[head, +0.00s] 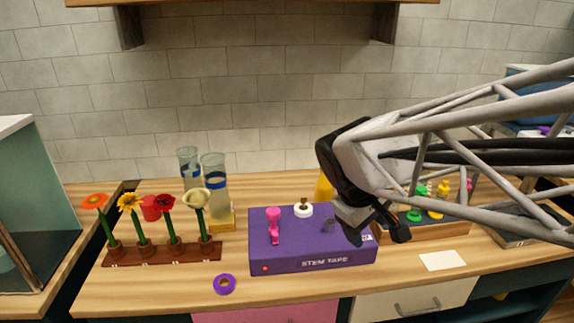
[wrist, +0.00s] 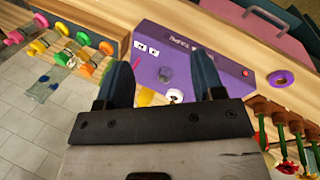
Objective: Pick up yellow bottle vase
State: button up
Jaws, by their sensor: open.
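The yellow bottle vase (head: 323,188) stands behind the purple stem tape box (head: 312,262) in the head view. Only a yellow strip of it shows; my arm hides the rest. In the wrist view a yellow patch (wrist: 146,97), probably the vase, shows beside the left finger, mostly hidden by my gripper. My gripper (head: 376,234) is open and empty, above the right end of the purple box. In the wrist view the gripper (wrist: 162,72) has its two dark fingers wide apart over the box.
A brown rack (head: 165,254) holds several flowers at left, with two clear glass vases (head: 213,185) behind. A purple tape ring (head: 225,284) lies in front of the box. A wooden tray (head: 452,230) with colourful pieces stands at right. A white card (head: 443,261) lies near the front edge.

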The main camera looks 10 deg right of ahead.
jog(key=w+f+n+h, duration=0.2)
jog(key=w+n+h, duration=0.45)
jog(key=w, duration=1.05)
jog(key=n+t+h, duration=0.3)
jog(key=n+t, duration=0.1)
jog(key=n, duration=0.7)
send_near(321, 167)
jog(key=x, duration=0.4)
jog(key=shift+m+y, duration=0.25)
jog(key=shift+d, duration=0.1)
jog(key=shift+x, duration=1.25)
jog(key=shift+f, duration=0.1)
jog(key=shift+x, duration=2.6)
